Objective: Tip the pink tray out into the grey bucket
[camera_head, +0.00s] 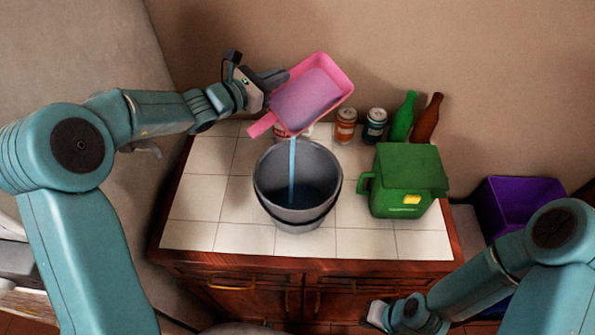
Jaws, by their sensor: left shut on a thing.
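The pink tray (338,73) is held tilted above the counter, with a greyish liquid surface inside it. My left gripper (270,82) is shut on the tray's left edge. A thin blue stream (292,165) runs from the tray's lower edge down into the grey bucket (268,199). The bucket stands upright on the white tiles below the tray, with dark liquid or shadow at its bottom. My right gripper (376,314) is low in front of the cabinet, far from both; its fingers are too small to read.
A green bin-like container (405,180) stands right of the bucket. A purple bin (515,205) sits right of the counter. White tiles (205,200) left of the bucket are clear.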

